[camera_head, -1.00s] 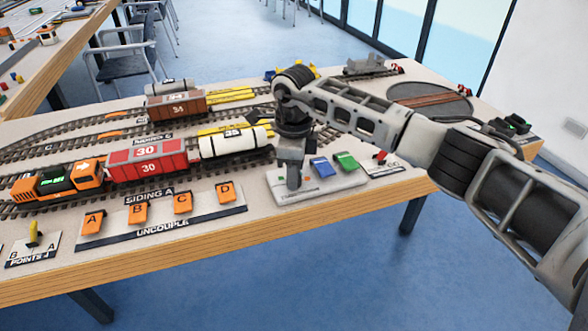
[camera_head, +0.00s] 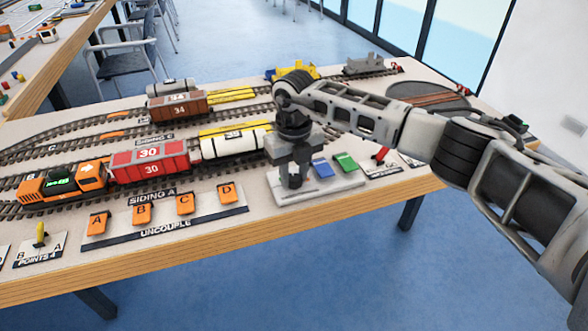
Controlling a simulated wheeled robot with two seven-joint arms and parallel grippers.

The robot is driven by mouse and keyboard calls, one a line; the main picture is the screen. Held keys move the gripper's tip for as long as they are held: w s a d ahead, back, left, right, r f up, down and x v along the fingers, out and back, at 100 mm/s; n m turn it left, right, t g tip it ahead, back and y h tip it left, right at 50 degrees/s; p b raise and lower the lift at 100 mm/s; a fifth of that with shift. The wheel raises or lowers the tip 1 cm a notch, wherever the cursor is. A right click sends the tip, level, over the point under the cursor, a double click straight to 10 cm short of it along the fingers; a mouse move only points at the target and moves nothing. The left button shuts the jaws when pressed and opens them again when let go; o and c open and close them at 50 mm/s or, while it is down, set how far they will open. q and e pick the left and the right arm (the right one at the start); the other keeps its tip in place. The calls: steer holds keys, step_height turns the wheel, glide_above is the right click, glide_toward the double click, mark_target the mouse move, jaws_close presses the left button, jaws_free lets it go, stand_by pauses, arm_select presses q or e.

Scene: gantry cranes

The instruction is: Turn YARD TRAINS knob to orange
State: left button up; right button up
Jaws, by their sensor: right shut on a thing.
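My right gripper (camera_head: 291,179) points down onto the left part of a light grey control panel (camera_head: 330,187) near the table's front edge. It is shut on the knob there, which the fingers hide, so I cannot read where the knob points. The panel's lettering is also covered or too small to read. A blue block (camera_head: 322,168) and a green block (camera_head: 345,162) stand on the panel to the right of the gripper. No orange mark shows on the panel now. My left gripper is not in view.
The uncouple panel (camera_head: 165,229) with several orange levers lies to the left. A points panel with a yellow lever (camera_head: 41,234) is farther left. A red lever (camera_head: 381,154) stands to the right. Behind are tracks with an orange locomotive (camera_head: 62,182), red wagon (camera_head: 150,162) and white tanker (camera_head: 235,141).

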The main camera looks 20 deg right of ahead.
steer(key=m+p, duration=0.1)
steer(key=m, duration=0.2)
steer(key=shift+r+m, duration=0.15)
steer(key=shift+m, duration=0.25)
steer(key=m+p, duration=0.1)
steer(key=m, duration=0.2)
steer(key=shift+m, duration=0.3)
steer(key=m+p, duration=0.2)
steer(key=m, duration=0.3)
steer(key=shift+p, duration=0.4)
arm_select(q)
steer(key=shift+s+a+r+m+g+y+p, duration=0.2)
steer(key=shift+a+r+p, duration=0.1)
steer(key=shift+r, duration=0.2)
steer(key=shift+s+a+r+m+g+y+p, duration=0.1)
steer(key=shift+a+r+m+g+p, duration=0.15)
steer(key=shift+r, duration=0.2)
arm_select(e)
steer(key=shift+m, duration=1.6)
steer(key=o, duration=1)
steer(key=shift+c, duration=0.2)
